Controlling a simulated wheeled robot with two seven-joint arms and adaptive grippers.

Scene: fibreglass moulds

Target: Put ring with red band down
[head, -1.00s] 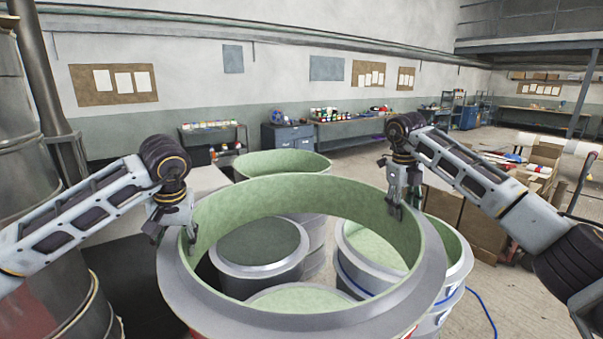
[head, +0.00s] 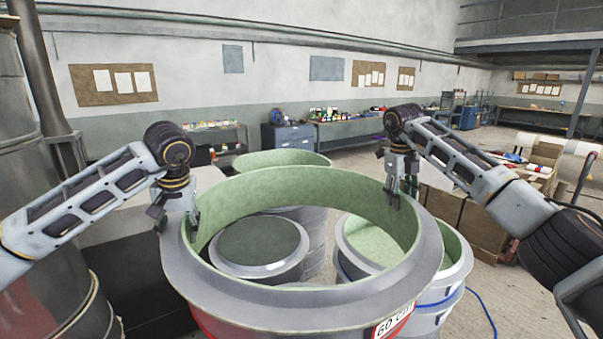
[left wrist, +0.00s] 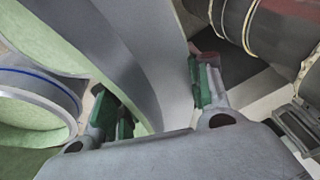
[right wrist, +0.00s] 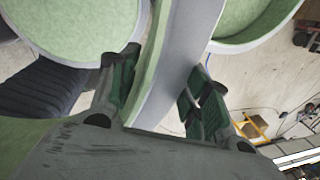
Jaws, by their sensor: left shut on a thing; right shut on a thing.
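The ring with the red band (head: 300,302) is a large grey ring with a pale green inside, held in front of me. Part of its red band and a white label reading about "60 cm" show below its front rim. My left gripper (head: 178,222) is shut on its left wall, and my right gripper (head: 402,194) is shut on its right wall. The wall also passes between the fingers in the left wrist view (left wrist: 150,60) and the right wrist view (right wrist: 178,60). What lies under the ring's front is hidden.
A grey mould with a dark green top (head: 262,238) shows through the ring. Another green-lined mould (head: 452,272) with a blue band stands to the right, and one stands behind (head: 282,160). A large grey drum (head: 35,190) is at the left. Cardboard boxes (head: 480,225) stand at right.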

